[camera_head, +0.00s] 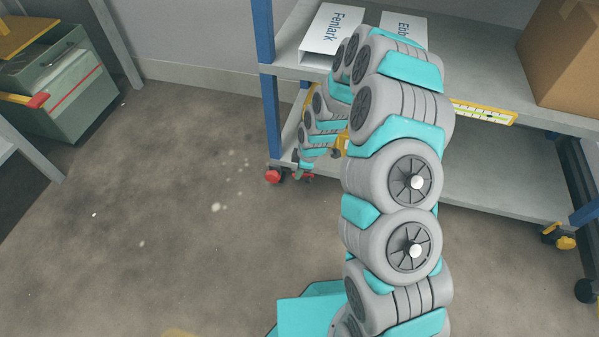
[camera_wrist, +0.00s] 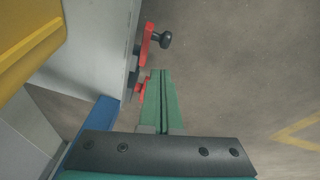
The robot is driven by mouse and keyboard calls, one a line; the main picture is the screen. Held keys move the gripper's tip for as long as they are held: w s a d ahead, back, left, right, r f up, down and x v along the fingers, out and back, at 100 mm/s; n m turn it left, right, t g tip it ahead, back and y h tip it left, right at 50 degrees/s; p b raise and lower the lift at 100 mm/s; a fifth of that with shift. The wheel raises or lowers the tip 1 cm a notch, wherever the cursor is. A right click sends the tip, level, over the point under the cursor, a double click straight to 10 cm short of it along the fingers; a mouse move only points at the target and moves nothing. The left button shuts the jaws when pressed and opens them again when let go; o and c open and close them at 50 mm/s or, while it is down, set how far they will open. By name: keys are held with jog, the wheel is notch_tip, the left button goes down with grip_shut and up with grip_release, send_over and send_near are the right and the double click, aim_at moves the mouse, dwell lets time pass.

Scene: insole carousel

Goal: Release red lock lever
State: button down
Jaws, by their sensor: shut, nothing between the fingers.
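My gripper (camera_wrist: 160,75) shows in the wrist view with its two green fingers together, pointing up the picture with nothing between them. A red lever (camera_wrist: 147,42) with a black knob stands out from the edge of a grey panel, beyond the fingertips and slightly left. A smaller red part (camera_wrist: 143,88) lies just left of the fingers; I cannot tell whether they touch it. In the head view my gripper (camera_head: 305,172) is small, low by the rack's front left corner, between a red part (camera_head: 274,175) and another red bit at its right.
A grey rack with a blue post (camera_head: 270,110) holds white boxes (camera_head: 330,30) and a cardboard box (camera_head: 565,55). A yellow lever (camera_head: 565,241) sits at its right caster. A green cabinet (camera_head: 65,90) with a red-tipped handle stands left. The floor between is clear.

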jog(key=s+d+r, duration=0.3)
jog(key=d+r, duration=0.1)
jog(key=r, duration=0.6)
jog(key=shift+s+d+p, duration=0.15)
jog(key=shift+d+p, duration=0.2)
jog(key=shift+p, duration=0.1)
jog(key=shift+r, duration=0.15)
